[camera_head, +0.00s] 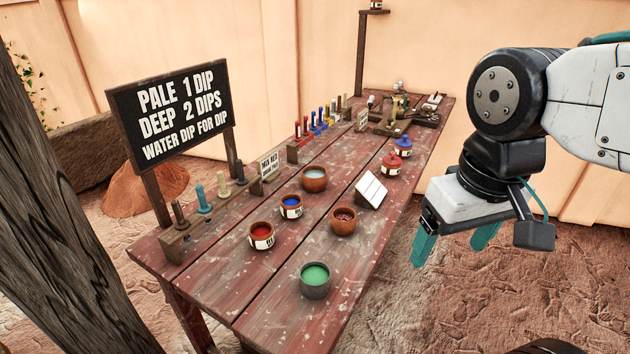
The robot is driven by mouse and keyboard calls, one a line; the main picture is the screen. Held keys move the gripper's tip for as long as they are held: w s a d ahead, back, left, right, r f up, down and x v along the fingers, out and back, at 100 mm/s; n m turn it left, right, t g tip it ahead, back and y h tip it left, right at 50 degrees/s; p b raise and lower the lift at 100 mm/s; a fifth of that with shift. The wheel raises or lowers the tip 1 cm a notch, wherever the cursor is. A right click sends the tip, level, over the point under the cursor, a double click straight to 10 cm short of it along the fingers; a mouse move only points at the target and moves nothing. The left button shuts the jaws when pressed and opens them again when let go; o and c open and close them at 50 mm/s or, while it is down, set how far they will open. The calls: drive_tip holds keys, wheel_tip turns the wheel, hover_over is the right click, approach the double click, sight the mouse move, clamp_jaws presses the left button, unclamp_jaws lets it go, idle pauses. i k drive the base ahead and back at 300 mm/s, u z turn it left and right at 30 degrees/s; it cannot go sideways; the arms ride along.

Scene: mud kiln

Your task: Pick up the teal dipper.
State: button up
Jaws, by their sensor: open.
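A teal dipper (203,197) stands upright in a wooden rack (215,215) along the left edge of the table. My gripper (452,245) is off the right side of the table, far from the teal dipper. Its teal fingers point down, spread apart, with nothing between them.
The table (280,330) holds bowls of red (261,235), blue (291,206) and green (315,279) near the rack. A sign (185,112) stands behind the rack.

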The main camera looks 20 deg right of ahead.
sight(203, 207)
drive_tip(key=u, duration=0.45)
drive_tip(key=i, duration=0.3)
drive_tip(key=u, duration=0.3)
